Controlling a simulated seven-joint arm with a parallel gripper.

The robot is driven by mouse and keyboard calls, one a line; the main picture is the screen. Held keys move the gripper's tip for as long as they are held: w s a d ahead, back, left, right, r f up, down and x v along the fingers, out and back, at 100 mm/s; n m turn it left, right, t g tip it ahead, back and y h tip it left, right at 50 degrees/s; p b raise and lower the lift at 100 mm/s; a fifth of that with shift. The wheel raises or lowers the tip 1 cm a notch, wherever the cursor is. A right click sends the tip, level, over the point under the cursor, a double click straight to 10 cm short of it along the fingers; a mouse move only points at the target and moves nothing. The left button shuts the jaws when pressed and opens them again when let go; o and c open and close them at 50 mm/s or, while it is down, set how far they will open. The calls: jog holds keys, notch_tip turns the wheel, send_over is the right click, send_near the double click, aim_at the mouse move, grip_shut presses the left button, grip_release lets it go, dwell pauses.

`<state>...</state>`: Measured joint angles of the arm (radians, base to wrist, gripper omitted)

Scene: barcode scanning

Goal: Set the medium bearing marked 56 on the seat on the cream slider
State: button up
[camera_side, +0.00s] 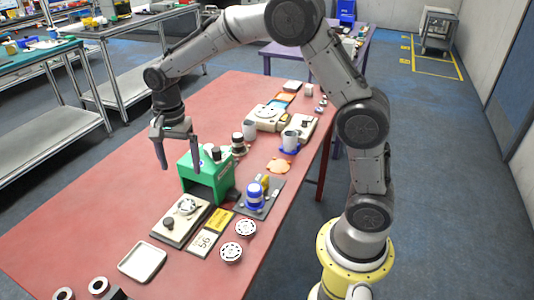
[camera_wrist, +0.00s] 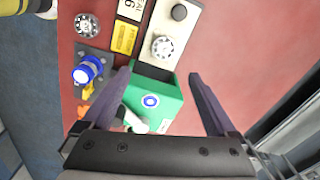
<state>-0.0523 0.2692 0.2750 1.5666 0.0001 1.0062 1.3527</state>
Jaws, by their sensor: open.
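The cream slider (camera_side: 172,228) lies on the red table in front of the green box, with a dark knob and a pale round metal piece; I cannot tell whether that is the bare seat or a bearing in it. It also shows in the wrist view (camera_wrist: 155,60). A white card marked 56 (camera_side: 203,243) lies beside it. Two round bearings (camera_side: 245,228) (camera_side: 231,252) sit right of the card; their own marks are too small to read. My gripper (camera_side: 180,158) is open and empty, above the green box. Its spread fingers flank the box in the wrist view (camera_wrist: 159,76).
The green box (camera_side: 205,178) stands behind the slider. A blue and white part (camera_side: 255,196) stands on a grey plate right of it. A yellow card (camera_side: 219,220) and a cream tray (camera_side: 142,262) lie nearby. Cups and fixtures (camera_side: 268,117) crowd the far end.

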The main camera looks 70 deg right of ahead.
jog(key=s+d+r+n+t, duration=0.1)
jog(key=s+r+n+t, duration=0.1)
jog(key=s+r+n, duration=0.6)
jog(key=s+d+r+n+t, duration=0.1)
jog(key=s+r+n+t, duration=0.15)
jog(key=s, duration=0.85)
jog(key=s+f+n, duration=0.1)
jog(key=s+n, duration=0.3)
jog(key=s, duration=0.4)
jog(key=shift+s+d+t, duration=0.15)
jog(key=shift+s+t, duration=0.05)
jog(key=shift+t, duration=0.25)
